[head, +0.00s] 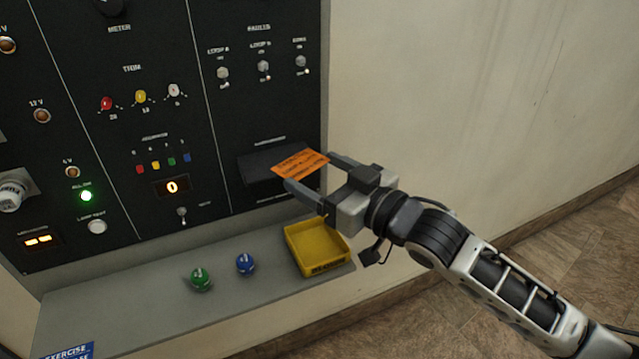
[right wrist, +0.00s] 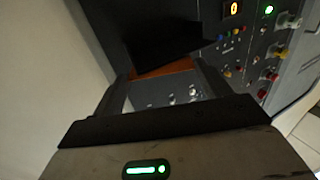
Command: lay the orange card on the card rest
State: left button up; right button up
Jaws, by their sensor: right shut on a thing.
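The orange card (head: 300,163) with dark print is held in my right gripper (head: 308,170), which is shut on it. The card sticks out past the fingertips toward the panel. The black card rest (head: 258,168) juts from the lower right of the panel, and the card's far edge overlaps its right part in the head view. I cannot tell whether they touch. In the right wrist view, an orange strip of the card (right wrist: 165,68) shows between the fingers, partly hidden by the dark card rest (right wrist: 160,35). My left gripper is not in view.
A yellow tray (head: 290,232) sits on the grey ledge (head: 130,300) below my right gripper. A blue knob (head: 245,264) and a green knob (head: 201,279) stand left of it. Small switches (head: 263,68) are above the rest. Right of the panel is bare wall.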

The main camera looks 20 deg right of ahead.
jog(key=shift+f, duration=0.15)
jog(key=o, duration=0.9)
jog(key=shift+r, duration=0.2)
jog(key=b+v, duration=0.1)
jog(key=v, duration=1.1)
notch_tip(320, 180, down, 11)
jog(key=d+m+g+h, duration=0.1)
jog(key=m+h, duration=0.1)
jog(key=h, duration=0.2)
jog(key=s+a+f+g, duration=0.1)
jog(key=s+a+f, duration=0.1)
jog(key=f, duration=0.3)
jog(key=s+a+f+g, duration=0.2)
jog(key=a+f, duration=0.2)
jog(key=f, duration=0.1)
jog(key=s+a+f+g, duration=0.2)
jog(key=a+f, duration=0.2)
jog(key=f, duration=0.2)
jog(key=shift+s+f, duration=0.1)
jog(key=shift+s, duration=0.1)
